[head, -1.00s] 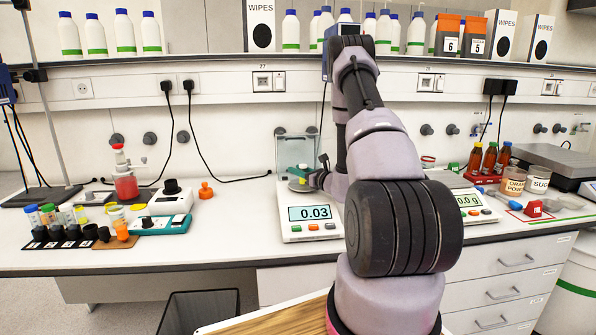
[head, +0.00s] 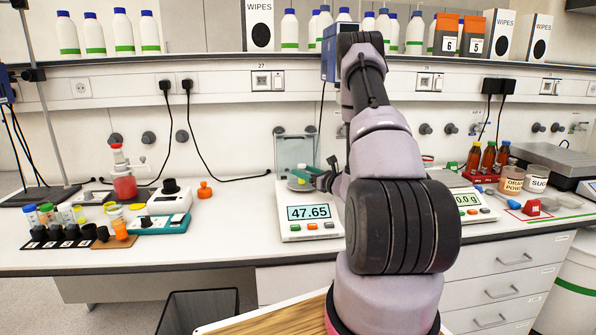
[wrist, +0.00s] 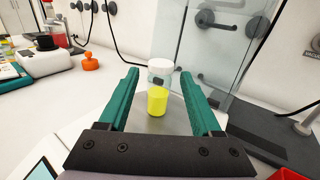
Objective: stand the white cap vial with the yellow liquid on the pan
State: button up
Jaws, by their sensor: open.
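The white cap vial (wrist: 158,88) with yellow liquid stands upright on the balance pan (wrist: 140,117) in the wrist view. My gripper (wrist: 160,92) is open, with its green fingers on either side of the vial and visible gaps to it. In the head view my gripper (head: 323,179) is at the balance (head: 310,229), partly hidden by my arm, and the vial (head: 302,177) shows on the pan. The balance display reads 47.65.
A clear glass draft shield (wrist: 205,45) stands behind the pan. A rack of several vials (head: 70,240) is at the left, near a teal device (head: 160,224) and an orange knob-like item (head: 205,190). A second balance (head: 475,208) stands right of my arm.

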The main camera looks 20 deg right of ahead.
jog(key=v, duration=0.7)
jog(key=shift+s, duration=0.2)
jog(key=shift+s+a+r, duration=0.15)
jog(key=shift+r, duration=0.15)
jog(key=a+r+n+g+y, duration=0.3)
jog(key=a+r+n+y, duration=0.3)
jog(key=a+r, duration=0.3)
jog(key=s+a+r+n+g+y, duration=0.2)
jog(key=s+a+r+n+g, duration=0.8)
jog(key=a, duration=0.4)
jog(key=s+a+r+n+g+h, duration=0.1)
jog(key=s+r+n+g+h, duration=0.15)
jog(key=s+n+h, duration=0.7)
jog(key=s+d+r+n+t+h, duration=0.2)
jog(key=s+d+r+n+t, duration=0.1)
jog(key=s+r, duration=0.4)
jog(key=shift+s+d+t, duration=0.15)
jog(key=shift+d+t, duration=0.6)
jog(key=shift+t, duration=0.5)
